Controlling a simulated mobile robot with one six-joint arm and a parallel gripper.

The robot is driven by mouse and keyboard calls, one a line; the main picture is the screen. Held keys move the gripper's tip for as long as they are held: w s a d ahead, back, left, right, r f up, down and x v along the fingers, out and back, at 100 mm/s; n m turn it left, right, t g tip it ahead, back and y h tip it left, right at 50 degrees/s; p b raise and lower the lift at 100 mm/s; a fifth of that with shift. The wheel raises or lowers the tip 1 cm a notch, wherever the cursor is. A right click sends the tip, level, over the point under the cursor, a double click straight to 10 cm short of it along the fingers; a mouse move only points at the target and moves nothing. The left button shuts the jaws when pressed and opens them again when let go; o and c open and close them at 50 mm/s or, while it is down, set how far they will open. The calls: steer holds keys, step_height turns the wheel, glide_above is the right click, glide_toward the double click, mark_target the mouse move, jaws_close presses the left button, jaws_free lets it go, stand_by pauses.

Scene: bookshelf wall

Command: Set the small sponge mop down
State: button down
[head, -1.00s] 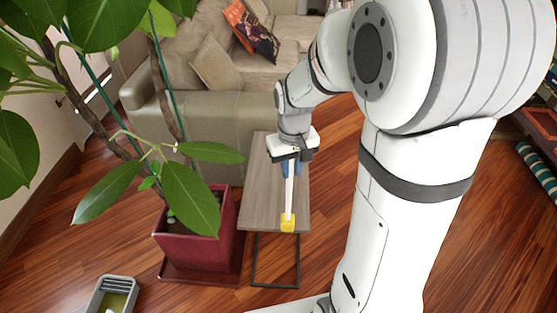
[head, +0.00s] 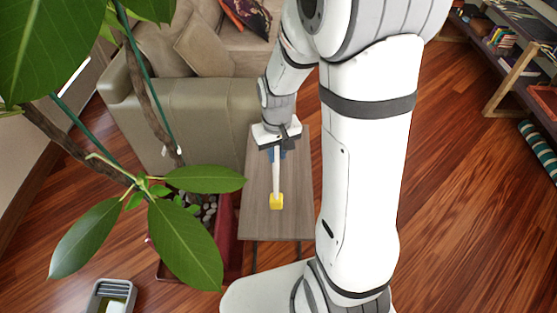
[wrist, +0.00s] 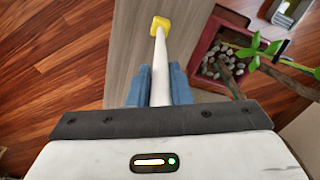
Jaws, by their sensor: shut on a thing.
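The small sponge mop has a white handle and a yellow sponge head (head: 276,201). In the head view it hangs below my gripper (head: 276,154), in front of the grey wood-topped side table (head: 292,212). My gripper is shut on its handle. In the wrist view the white handle (wrist: 160,70) runs out from between the blue fingers (wrist: 159,85) to the yellow head, which shows over the tabletop (wrist: 195,30). I cannot tell whether the sponge head touches the tabletop.
A large plant in a red pot (head: 224,240) stands just left of the table, its leaves spreading near it. A green-grey sofa (head: 200,115) is behind. A grey bucket-like container (head: 112,295) sits on the floor at lower left. The visible tabletop is otherwise clear.

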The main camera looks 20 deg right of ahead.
steer(key=shift+s+d+f, duration=0.1)
steer(key=shift+s+f, duration=0.05)
steer(key=shift+f, duration=1.8)
steer(key=shift+f, duration=0.2)
steer(key=c, duration=1.3)
jaws_free()
steer(key=shift+r, duration=0.15)
step_height(320, 180, up, 11)
steer(key=s+r+t, duration=0.1)
steer(key=s+r, duration=0.2)
steer(key=s, duration=0.1)
steer(key=s+r+t, duration=0.1)
steer(key=s+r, duration=0.2)
steer(key=s, duration=0.2)
steer(key=s+r+t, duration=0.1)
steer(key=s+r, duration=0.2)
steer(key=s, duration=0.1)
steer(key=shift+s+r+m, duration=0.2)
steer(key=shift+s+m, duration=0.2)
